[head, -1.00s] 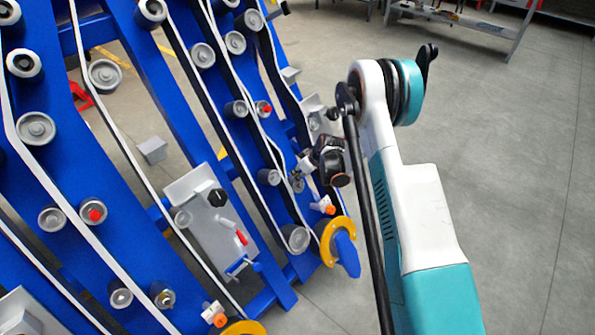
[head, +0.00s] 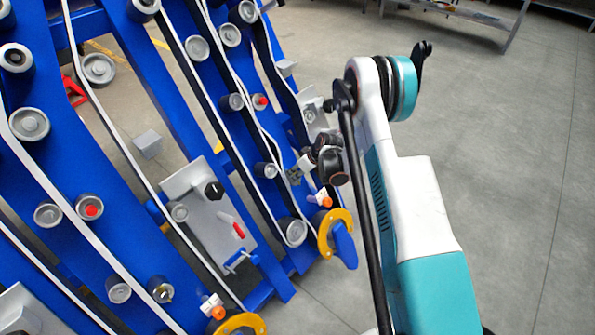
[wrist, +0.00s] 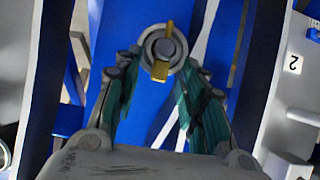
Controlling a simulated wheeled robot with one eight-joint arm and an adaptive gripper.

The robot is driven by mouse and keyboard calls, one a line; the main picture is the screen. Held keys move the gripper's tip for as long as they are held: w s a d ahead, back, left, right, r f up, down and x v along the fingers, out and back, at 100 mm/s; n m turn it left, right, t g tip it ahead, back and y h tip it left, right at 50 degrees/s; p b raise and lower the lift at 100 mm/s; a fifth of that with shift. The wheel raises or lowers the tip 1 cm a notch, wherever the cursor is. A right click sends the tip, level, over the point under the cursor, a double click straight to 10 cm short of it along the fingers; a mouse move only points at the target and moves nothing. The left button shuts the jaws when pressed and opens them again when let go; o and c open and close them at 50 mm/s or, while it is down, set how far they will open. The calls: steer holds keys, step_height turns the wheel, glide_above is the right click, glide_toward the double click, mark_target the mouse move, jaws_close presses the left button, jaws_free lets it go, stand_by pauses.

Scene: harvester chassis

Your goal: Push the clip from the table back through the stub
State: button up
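In the wrist view a round grey stub (wrist: 152,44) stands on a blue plate. A yellow clip (wrist: 160,70) runs across it, with one end above the stub's middle and a wider end below. My gripper (wrist: 161,76) is open, with its teal-padded fingers apart on the left and right of the stub's near side. Nothing is held between them. In the head view my gripper (head: 295,176) is small, at the right side of the blue machine. The stub and clip in front of it cannot be made out there.
The blue machine carries several rollers and white-edged belts. A grey plate with a black knob (head: 214,190) and a yellow ring with a blue handle (head: 338,236) are nearby.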

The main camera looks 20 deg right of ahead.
steer(key=shift+r, duration=0.1)
steer(key=v, duration=1.1)
steer(key=shift+s+r, duration=0.2)
steer(key=shift+r, duration=0.15)
steer(key=shift+d, duration=0.1)
steer(key=s+a+r+m+h, duration=0.15)
steer(key=s+r, duration=0.45)
steer(key=r, duration=0.6)
steer(key=s+a+r+m, duration=0.25)
steer(key=s+r, duration=0.35)
steer(key=r, duration=0.6)
steer(key=s+a+r+m+t+h, duration=0.1)
steer(key=s+r, duration=0.2)
steer(key=s, duration=0.8)
steer(key=s+a+r+m+h, duration=0.1)
steer(key=s+r, duration=0.2)
steer(key=s, duration=0.9)
steer(key=shift+r+m+t, duration=0.2)
steer(key=shift+m+t, duration=0.2)
